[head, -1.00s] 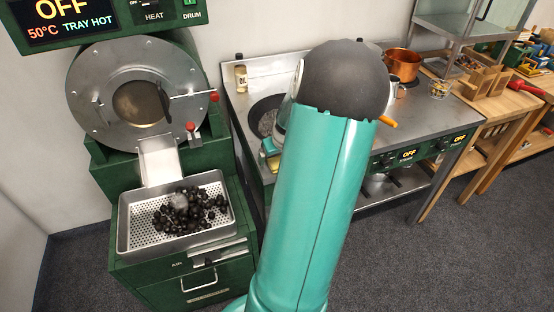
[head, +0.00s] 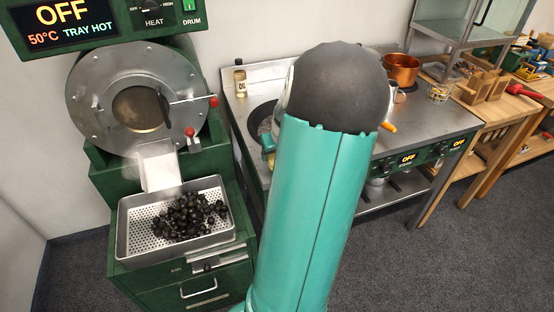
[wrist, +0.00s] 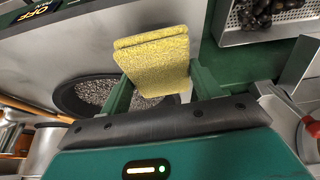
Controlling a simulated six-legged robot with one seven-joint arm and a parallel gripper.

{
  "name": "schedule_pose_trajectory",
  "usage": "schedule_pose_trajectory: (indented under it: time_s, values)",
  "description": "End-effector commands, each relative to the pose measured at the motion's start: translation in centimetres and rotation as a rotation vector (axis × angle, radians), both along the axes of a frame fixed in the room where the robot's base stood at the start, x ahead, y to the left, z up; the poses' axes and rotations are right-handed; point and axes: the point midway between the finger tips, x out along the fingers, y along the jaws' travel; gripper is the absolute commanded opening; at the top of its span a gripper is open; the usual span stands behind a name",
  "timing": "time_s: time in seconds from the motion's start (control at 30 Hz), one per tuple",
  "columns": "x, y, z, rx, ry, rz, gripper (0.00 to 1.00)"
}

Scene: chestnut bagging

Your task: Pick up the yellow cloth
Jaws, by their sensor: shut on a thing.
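The yellow cloth (wrist: 155,50) is folded and sits between the two green fingers of my gripper (wrist: 162,85) in the wrist view. The gripper is shut on the cloth, and most of the cloth sticks out past the fingertips. In the wrist view the cloth overlaps the rim of a dark pan (wrist: 66,102) of grey grains; I cannot tell how high above the surface it is. In the head view my arm hides most of the gripper and the cloth.
The perforated tray (head: 140,242) of dark chestnuts stands left, under the green roaster's chute (head: 160,168). The steel counter (head: 432,118) holds an oil bottle (head: 240,82) and a copper pot (head: 401,72). A wooden table (head: 490,120) is at right. The grey floor in front is clear.

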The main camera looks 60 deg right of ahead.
Motion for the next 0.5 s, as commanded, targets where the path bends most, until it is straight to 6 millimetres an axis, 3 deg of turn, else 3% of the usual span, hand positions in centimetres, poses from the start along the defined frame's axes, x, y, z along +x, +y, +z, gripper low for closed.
schedule_pose_trajectory:
  time_s: [0.3,0.5]
  values:
    - [-0.4,4.9,5.8,-0.005,0.003,0.002,0.41]
    - [-0.6,9.1,7.4,-0.003,0.003,0.003,0.41]
